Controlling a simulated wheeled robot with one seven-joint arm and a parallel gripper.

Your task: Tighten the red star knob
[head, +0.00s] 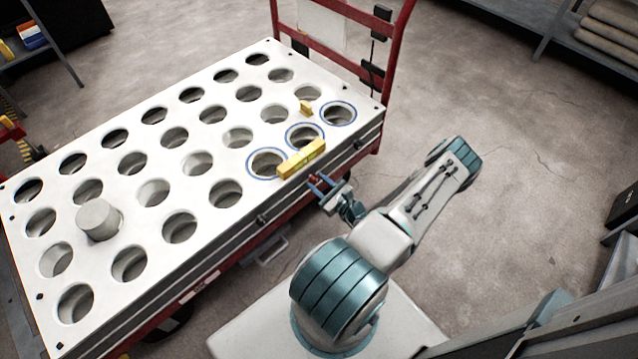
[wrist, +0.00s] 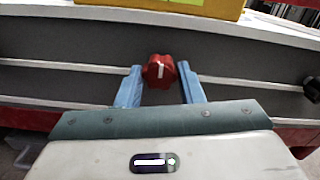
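The red star knob (wrist: 159,71) sits on the side of the grey slotted rail in the wrist view, with a white, nearly upright mark on its face. It shows small in the head view (head: 314,179), at the near side of the white plate. My gripper (wrist: 160,72) is open, with one blue finger on each side of the knob. A narrow gap shows between each fingertip and the knob. My gripper (head: 321,186) also shows in the head view, at the plate's side edge. How far the fingers reach along the knob is hard to tell.
A white plate (head: 205,115) with many round holes lies on a red cart. A yellow block (head: 301,159) sits on its edge above the knob. A grey cylinder (head: 98,220) stands in one hole. A dark knob (wrist: 313,89) is farther right on the rail. Floor right is clear.

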